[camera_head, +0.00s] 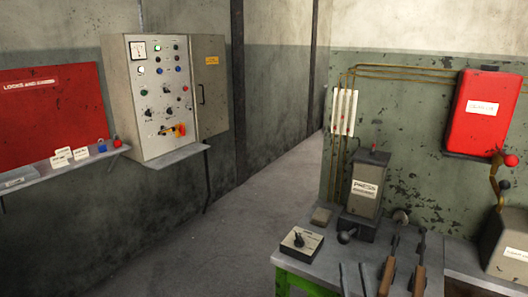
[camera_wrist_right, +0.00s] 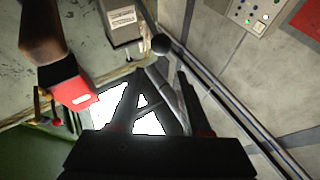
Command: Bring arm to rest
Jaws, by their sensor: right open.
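My right gripper (camera_head: 352,266) shows only as two thin grey fingers at the bottom edge of the head view. They stand apart with nothing between them, over the green-legged bench (camera_head: 325,266). In the right wrist view the dark fingers (camera_wrist_right: 158,75) are also spread and empty. A black ball knob (camera_head: 346,236) is just beyond the fingertips, and it shows in the wrist view (camera_wrist_right: 160,44) too. The fingers look apart from it, though the exact gap is unclear. The grey labelled press unit (camera_head: 366,186) stands behind the knob. My left gripper is not in view.
Two brown-handled tools (camera_head: 386,277) lie right of my gripper. A small switch box (camera_head: 301,242) sits left of it. A red wall box (camera_head: 485,108) hangs at right. A control cabinet (camera_head: 160,95) and a red board (camera_head: 50,105) are left. The floor between is clear.

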